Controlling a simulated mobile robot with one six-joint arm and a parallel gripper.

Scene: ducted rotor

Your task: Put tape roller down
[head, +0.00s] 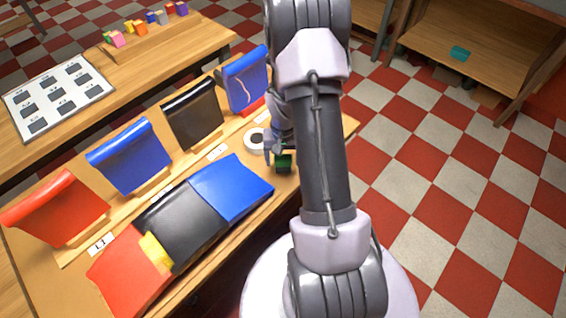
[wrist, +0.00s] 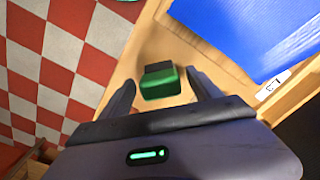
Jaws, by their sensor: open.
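A small green block with a black part (head: 283,163), probably the tape roller, is at the right end of the wooden bench in the head view. In the wrist view the green block (wrist: 160,82) shows against bare wood, between my two fingers, with a gap on each side. My gripper (wrist: 162,88) is open and no finger visibly touches the block. In the head view my gripper (head: 274,152) is right by the block, partly hidden by my arm.
The bench (head: 282,186) bears red, black and blue slabs (head: 231,187) and upright coloured panels (head: 130,156). A white ring with a dark centre (head: 256,140) is just behind my gripper. A yellow block (head: 154,253) lies on the slabs. Checkered floor (head: 450,190) is open to the right.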

